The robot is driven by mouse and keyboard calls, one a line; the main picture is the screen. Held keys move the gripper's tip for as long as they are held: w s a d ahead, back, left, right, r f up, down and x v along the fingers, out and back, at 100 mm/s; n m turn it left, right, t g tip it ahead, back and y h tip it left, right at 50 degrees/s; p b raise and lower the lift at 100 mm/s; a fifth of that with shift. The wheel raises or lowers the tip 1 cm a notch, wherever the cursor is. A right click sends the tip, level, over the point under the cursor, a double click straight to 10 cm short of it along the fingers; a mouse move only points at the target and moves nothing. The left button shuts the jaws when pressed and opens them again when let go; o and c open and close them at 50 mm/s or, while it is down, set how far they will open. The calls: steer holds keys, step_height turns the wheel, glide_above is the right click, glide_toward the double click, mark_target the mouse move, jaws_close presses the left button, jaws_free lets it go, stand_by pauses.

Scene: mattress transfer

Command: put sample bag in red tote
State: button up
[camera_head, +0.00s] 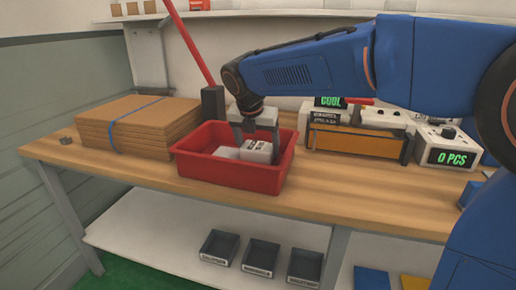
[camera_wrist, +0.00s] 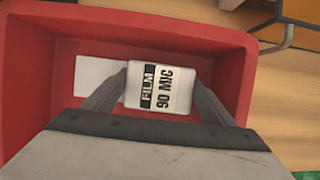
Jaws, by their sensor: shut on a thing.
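The sample bag (camera_head: 259,152) is a small white packet with black lettering. In the wrist view the bag (camera_wrist: 163,96) reads "FILM 90 MIC" and sits between both fingers. My gripper (camera_head: 257,141) points down into the red tote (camera_head: 226,178) and is shut on the bag; the gripper also shows in the wrist view (camera_wrist: 162,84). The bag is within the tote's walls, toward its right side. Whether it touches the floor or the other white item below is not clear. That white item (camera_head: 227,152) lies in the tote beside the bag.
A strapped stack of brown cardboard (camera_head: 138,123) stands left of the tote. A sealing machine (camera_head: 354,139) and a counter box reading "0 PCS" (camera_head: 447,147) stand to the right. Several dark bins (camera_head: 262,257) are on the lower shelf. The front bench strip is clear.

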steer(key=shift+f, duration=0.2)
steer(key=o, duration=1.1)
steer(key=shift+f, duration=0.1)
steer(key=v, duration=1.2)
steer(key=shift+s, duration=0.1)
